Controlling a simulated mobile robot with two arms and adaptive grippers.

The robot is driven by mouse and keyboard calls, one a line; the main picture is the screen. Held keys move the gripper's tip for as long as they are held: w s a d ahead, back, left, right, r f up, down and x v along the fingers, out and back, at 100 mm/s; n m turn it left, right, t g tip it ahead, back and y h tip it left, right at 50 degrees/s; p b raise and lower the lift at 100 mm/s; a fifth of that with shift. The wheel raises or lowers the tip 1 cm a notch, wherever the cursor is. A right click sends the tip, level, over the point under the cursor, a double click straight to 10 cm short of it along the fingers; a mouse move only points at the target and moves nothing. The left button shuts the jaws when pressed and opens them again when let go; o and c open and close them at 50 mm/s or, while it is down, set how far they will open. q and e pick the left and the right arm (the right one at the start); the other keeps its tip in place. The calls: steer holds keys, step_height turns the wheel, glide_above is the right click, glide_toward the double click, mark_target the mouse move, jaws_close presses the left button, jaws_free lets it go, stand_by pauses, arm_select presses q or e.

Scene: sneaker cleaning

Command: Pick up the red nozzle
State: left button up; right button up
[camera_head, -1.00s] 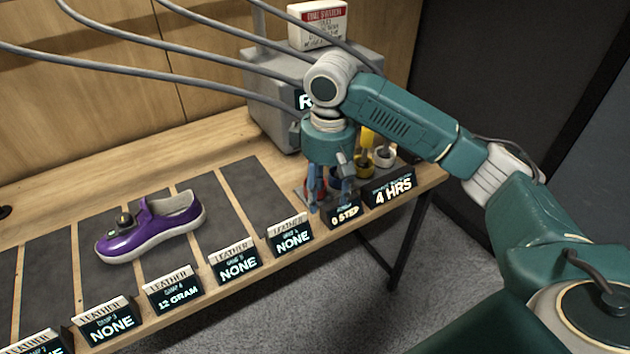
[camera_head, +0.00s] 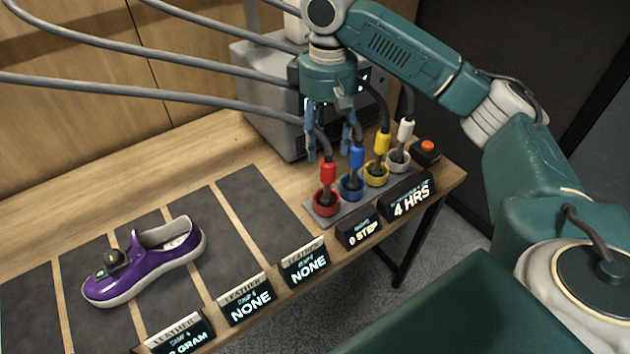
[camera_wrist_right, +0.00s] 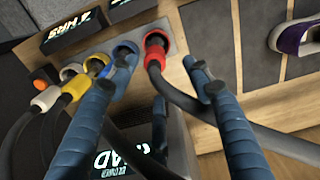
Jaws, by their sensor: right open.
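The red nozzle (camera_head: 328,173) stands in a red ring holder at the left end of a row of nozzles, with a dark hose running up from it. In the right wrist view the red nozzle (camera_wrist_right: 154,50) shows between the two blue fingers. My right gripper (camera_head: 331,145) is open and empty, pointing down just behind and above the red nozzle; its fingers also show in the right wrist view (camera_wrist_right: 160,72). It is apart from the nozzle as far as I can tell. My left gripper is out of view.
Blue (camera_head: 356,158), yellow (camera_head: 382,144) and white (camera_head: 405,131) nozzles stand close to the right. A grey machine (camera_head: 272,110) is behind. Small signs (camera_head: 305,262) line the table's front edge. A purple shoe (camera_head: 145,265) lies left on dark mats.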

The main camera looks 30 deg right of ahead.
mark_target(327, 156)
steer(key=shift+w+f, duration=0.25)
steer(key=shift+w, duration=0.05)
steer(key=f, duration=0.2)
steer(key=s+f, duration=0.1)
steer(key=f, duration=0.1)
steer(key=shift+d+p, duration=0.1)
steer(key=shift+p, duration=0.25)
steer(key=shift+f, duration=0.35)
steer(key=shift+w+f, duration=0.1)
steer(key=shift+f, duration=0.25)
steer(key=f, duration=0.1)
steer(key=f+p, duration=0.1)
steer(key=f, duration=0.2)
steer(key=shift+d+f+p, duration=0.15)
steer(key=shift+d+p, duration=0.2)
steer(key=shift+d, duration=0.05)
steer(key=shift+f, duration=0.15)
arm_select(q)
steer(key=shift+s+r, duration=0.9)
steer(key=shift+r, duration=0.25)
arm_select(e)
jaws_close()
